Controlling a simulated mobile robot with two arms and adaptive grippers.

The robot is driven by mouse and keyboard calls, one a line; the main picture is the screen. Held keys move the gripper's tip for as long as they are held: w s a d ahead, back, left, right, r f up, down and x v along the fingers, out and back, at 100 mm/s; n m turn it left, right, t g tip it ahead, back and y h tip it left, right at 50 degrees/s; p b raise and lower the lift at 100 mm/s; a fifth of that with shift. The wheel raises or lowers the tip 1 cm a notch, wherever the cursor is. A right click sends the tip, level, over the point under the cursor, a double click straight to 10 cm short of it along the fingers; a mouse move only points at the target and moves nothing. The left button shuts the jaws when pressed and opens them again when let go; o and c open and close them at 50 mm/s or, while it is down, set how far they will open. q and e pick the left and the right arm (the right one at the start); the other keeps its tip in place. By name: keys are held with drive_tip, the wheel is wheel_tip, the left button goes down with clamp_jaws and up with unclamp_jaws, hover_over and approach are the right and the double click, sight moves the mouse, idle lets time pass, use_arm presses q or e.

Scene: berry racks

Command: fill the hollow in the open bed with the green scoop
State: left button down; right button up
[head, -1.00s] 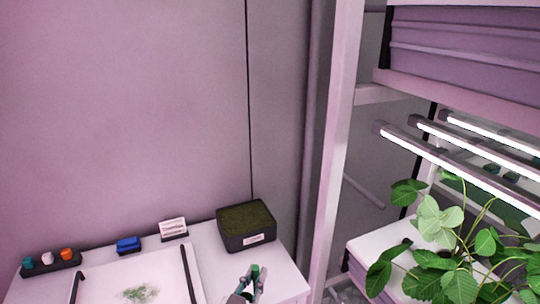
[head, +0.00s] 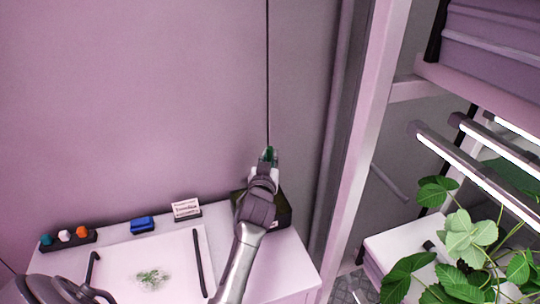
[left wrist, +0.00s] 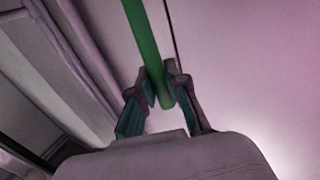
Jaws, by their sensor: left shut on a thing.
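My left gripper (head: 268,160) is raised in front of the dark box on the white bench in the head view. It is shut on the green scoop (head: 270,153), of which only a small green part shows there. In the left wrist view the scoop's green handle (left wrist: 145,45) runs up out of the frame from between the fingers of the left gripper (left wrist: 160,88). The scoop's bowl is out of that view, so I cannot see whether it carries anything. No bed with a hollow can be made out. My right gripper is not in view.
The dark box (head: 284,211) is partly hidden by my left arm. A white tray (head: 120,262) with a green patch, a small sign (head: 186,208), a blue block (head: 142,224) and a bottle holder (head: 70,240) share the bench. A rack with lamps and leafy plants (head: 470,230) stands right.

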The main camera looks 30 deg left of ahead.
use_arm(q)
wheel_tip(320, 180, down, 11)
drive_tip(key=b, duration=0.9)
drive_tip(key=shift+w+f, duration=0.15)
drive_tip(key=shift+f+b, duration=0.45)
drive_tip(key=shift+f, duration=0.05)
drive_tip(key=shift+r, duration=0.1)
drive_tip(key=shift+r+p, duration=0.45)
drive_tip(key=shift+p, duration=0.1)
wheel_tip(320, 180, up, 9)
drive_tip(key=p, duration=0.7)
drive_tip(key=shift+f+p, duration=0.2)
drive_tip(key=shift+p, duration=0.15)
drive_tip(key=shift+f, duration=0.1)
